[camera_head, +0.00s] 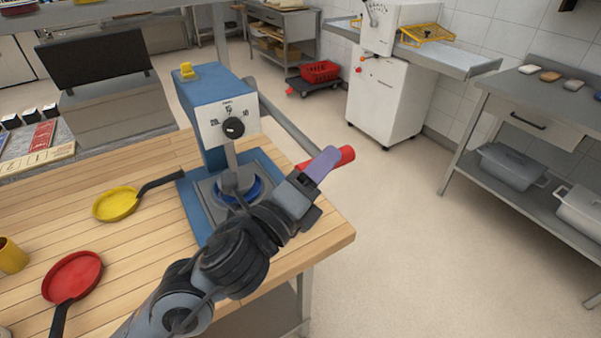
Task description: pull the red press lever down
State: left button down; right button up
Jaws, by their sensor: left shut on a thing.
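The blue press (213,103) with a white front panel and black knob stands on the wooden table near its right edge. Its grey lever arm (284,119) slopes down to the right from behind the head. The red lever handle (346,155) is at the arm's lower end, beyond the table edge. My left gripper (323,164), with a purple finger, is shut on the red handle, whose red shows on both sides of the finger. My left arm hides part of the press base. My right gripper is not in view.
A yellow pan (114,204), a red pan (72,276) and a yellow cup (12,256) are on the wooden table (150,253), left of my arm. The floor right of the table is clear. A white machine (384,100) stands farther back.

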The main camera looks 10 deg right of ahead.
pick_arm(q)
jog(key=shift+w+a+f+b, duration=0.2)
jog(key=shift+f+b, duration=0.35)
jog(key=shift+f, duration=0.4)
jog(key=shift+w+a+f+b, duration=0.1)
jog(key=shift+w+f+b, duration=0.15)
jog(key=shift+f+b, duration=0.45)
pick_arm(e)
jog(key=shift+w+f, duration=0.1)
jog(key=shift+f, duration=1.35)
pick_arm(q)
jog(key=shift+f, duration=0.35)
jog(key=c, duration=0.8)
grip_release()
jog(key=shift+w, duration=0.1)
jog(key=shift+r, duration=0.15)
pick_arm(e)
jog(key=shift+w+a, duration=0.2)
pick_arm(q)
jog(key=p+v, duration=0.2)
jog(key=v, duration=0.9)
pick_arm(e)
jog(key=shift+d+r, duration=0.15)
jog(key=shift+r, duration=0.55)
